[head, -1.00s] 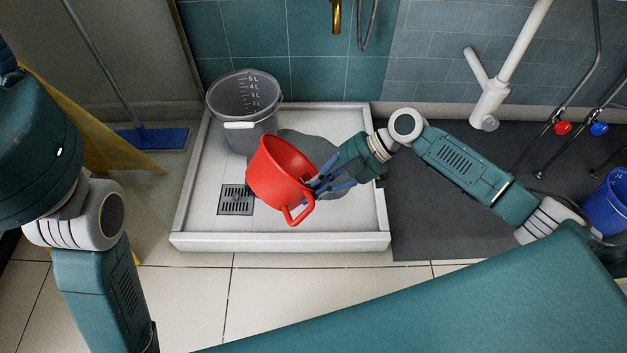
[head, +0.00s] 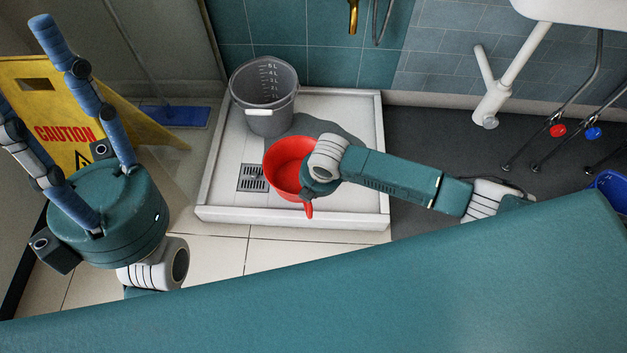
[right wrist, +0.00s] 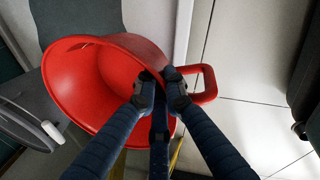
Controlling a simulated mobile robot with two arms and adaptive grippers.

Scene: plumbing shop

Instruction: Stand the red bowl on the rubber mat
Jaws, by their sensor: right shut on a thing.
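The red bowl (head: 283,165), with a loop handle, shows over the white shower tray (head: 290,214); I cannot tell its height above it. My right gripper (right wrist: 163,88) is shut on the bowl's rim beside the handle; in the head view my wrist hides the fingers. The right wrist view shows the bowl (right wrist: 85,85) with its opening towards the lower left. My left gripper (head: 75,95) is open and empty at the left.
A grey bucket (head: 265,95) stands in the tray's back left, near a floor drain (head: 252,178) and a dark grey patch (head: 335,128). A yellow caution sign (head: 50,100) and blue mop head (head: 175,116) are left. Pipes (head: 495,95) and a blue bucket (head: 608,185) are right.

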